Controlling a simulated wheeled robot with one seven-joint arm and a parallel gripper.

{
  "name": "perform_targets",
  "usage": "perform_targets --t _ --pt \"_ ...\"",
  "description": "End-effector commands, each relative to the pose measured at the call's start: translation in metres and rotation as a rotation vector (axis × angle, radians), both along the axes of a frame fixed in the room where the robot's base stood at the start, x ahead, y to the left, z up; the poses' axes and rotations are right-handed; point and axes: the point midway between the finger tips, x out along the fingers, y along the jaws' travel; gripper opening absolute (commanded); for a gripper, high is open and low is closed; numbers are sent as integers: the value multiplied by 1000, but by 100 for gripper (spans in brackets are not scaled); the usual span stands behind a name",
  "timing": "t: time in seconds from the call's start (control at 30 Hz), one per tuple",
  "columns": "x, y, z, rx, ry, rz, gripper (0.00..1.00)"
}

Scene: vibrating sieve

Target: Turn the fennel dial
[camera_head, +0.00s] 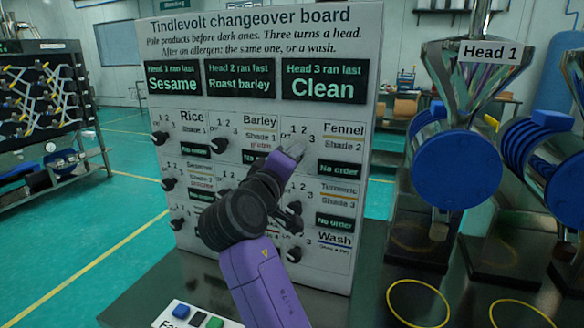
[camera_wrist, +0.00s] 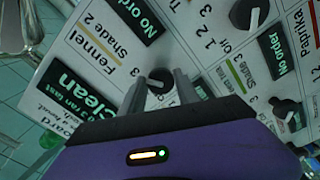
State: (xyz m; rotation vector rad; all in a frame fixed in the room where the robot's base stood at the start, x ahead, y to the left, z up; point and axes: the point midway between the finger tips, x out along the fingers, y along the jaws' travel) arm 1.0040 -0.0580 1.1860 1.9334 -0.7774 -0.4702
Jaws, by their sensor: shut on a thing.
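The changeover board (camera_head: 377,100) stands upright in front of me. Its Fennel panel (camera_head: 343,131) is at the upper right and reads "Shade 2", with a "No order" display (camera_head: 340,168) below. My gripper (camera_head: 297,150) is at the left of this panel and hides the dial in the head view. In the wrist view, the dark Fennel dial (camera_wrist: 159,75) sits between the two grey fingers of my gripper (camera_wrist: 160,84), which is shut on it. The numbers around the dial are partly covered, so its setting cannot be read.
Other dials surround it, such as the Rice dial (camera_head: 160,138), the Barley dial (camera_head: 219,145) and one near the gripper in the wrist view (camera_wrist: 285,109). The Head 1 hopper (camera_head: 470,75) and blue drum (camera_head: 457,170) stand at right. A rack (camera_head: 40,110) stands left.

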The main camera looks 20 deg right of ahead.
Motion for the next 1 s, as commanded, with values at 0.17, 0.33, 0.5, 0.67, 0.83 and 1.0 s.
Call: perform_targets --t 0.17,0.33,0.5,0.67,0.83,1.0 --pt "0 -1 -4 34 -26 -3 0" --pt "0 -1 -3 47 -36 -3 0" --pt "0 -1 -3 48 -37 -3 0" --pt "0 -1 -3 47 -36 -3 0" --pt "0 0 -2 46 -38 -2 59" --pt "0 0 -1 45 -39 -2 59"
